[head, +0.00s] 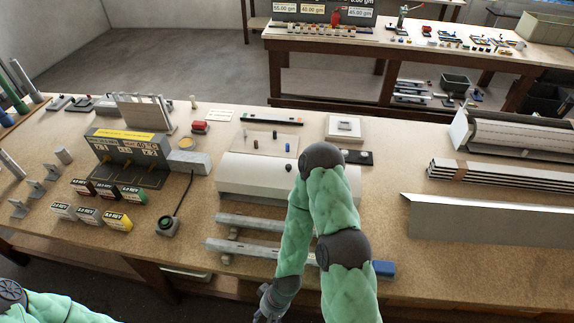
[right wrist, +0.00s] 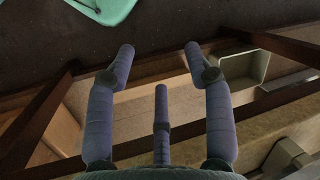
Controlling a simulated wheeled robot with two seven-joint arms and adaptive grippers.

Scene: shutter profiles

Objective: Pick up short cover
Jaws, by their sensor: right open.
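No piece is marked as the short cover and I cannot tell which one it is. A pale angled sheet-metal cover (head: 490,220) lies at the right of the bench. A shorter-looking white curved cover (head: 245,172) sits mid-bench, partly hidden behind my right arm. My right gripper (head: 268,305) hangs at the bench's front edge in the head view, below and apart from both covers. In the right wrist view its fingers (right wrist: 160,75) are spread open and empty, over the floor and bench frame. Only part of my left arm shows at the bottom left; its gripper is out of view.
Grey rails (head: 245,248) and a blue block (head: 383,268) lie near the front edge. Stacked profiles (head: 500,176) and a roller shutter (head: 525,136) are at the right. Labelled boxes (head: 118,221) and a black device (head: 166,227) stand at left. Bare bench lies right of my arm.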

